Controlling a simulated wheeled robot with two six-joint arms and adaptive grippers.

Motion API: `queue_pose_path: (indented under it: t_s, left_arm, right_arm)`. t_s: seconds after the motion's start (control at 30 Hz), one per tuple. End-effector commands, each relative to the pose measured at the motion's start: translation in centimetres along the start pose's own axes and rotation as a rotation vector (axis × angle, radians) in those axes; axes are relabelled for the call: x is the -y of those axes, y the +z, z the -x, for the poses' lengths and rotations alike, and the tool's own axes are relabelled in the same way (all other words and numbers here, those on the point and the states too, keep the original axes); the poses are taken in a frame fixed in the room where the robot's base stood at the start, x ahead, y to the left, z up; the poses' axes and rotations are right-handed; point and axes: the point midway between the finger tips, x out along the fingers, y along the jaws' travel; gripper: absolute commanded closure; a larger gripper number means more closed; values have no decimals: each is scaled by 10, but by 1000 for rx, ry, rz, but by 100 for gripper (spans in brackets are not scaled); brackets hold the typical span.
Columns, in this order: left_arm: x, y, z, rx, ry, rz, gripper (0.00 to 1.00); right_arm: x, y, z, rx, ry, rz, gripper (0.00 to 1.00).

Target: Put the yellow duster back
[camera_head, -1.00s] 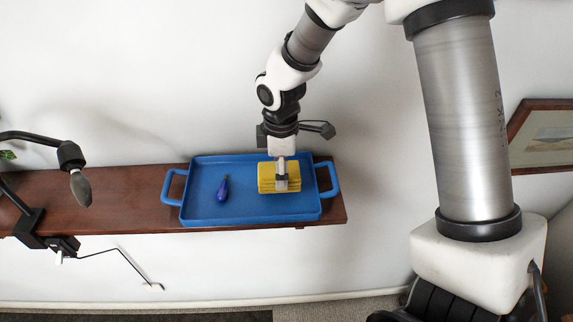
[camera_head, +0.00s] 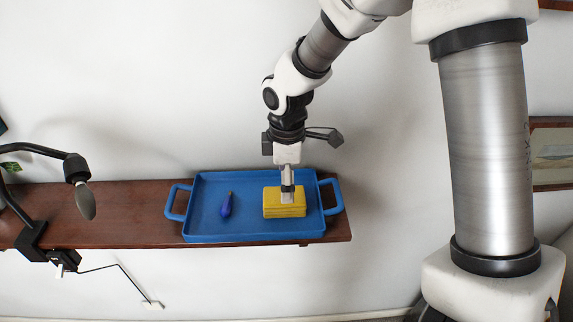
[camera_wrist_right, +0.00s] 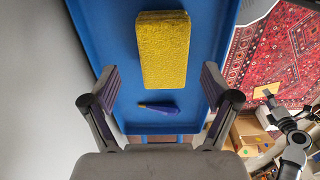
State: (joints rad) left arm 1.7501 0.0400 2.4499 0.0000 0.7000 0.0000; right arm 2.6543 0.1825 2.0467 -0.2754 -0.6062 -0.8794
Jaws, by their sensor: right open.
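The yellow duster (camera_head: 285,211), a block-like piece, lies flat in the blue tray (camera_head: 210,180), toward its right end. My right gripper (camera_head: 287,198) is over the duster in the head view. The right wrist view shows its two fingers (camera_wrist_right: 160,78) spread wide, with the duster (camera_wrist_right: 163,45) ahead between them and nothing held. The duster looks apart from both fingers there.
The tray stands on a brown wooden shelf (camera_head: 110,205) against a white wall. A small dark blue item (camera_head: 226,207) lies in the tray left of the duster. A black lamp (camera_head: 76,172) is clamped at the shelf's left. A framed picture (camera_head: 553,155) hangs at right.

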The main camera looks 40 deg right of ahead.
Motion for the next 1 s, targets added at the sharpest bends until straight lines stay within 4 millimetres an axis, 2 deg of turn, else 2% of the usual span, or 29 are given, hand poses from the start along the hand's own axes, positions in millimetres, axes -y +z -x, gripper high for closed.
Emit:
queue_pose_path:
  t_s: [0.2,0.33,0.47,1.0]
  left_arm:
    - [0,0,-13,0,0,0,13]
    - [0,0,-15,0,0,0,13]
    - [0,0,-15,0,0,0,13]
    - [0,0,-15,0,0,0,13]
  right_arm:
    - [0,0,52,-3,5,1,13]
    - [0,0,70,-1,1,0,13]
    - [0,0,76,-1,-1,0,13]
    - [0,0,75,0,-1,0,13]
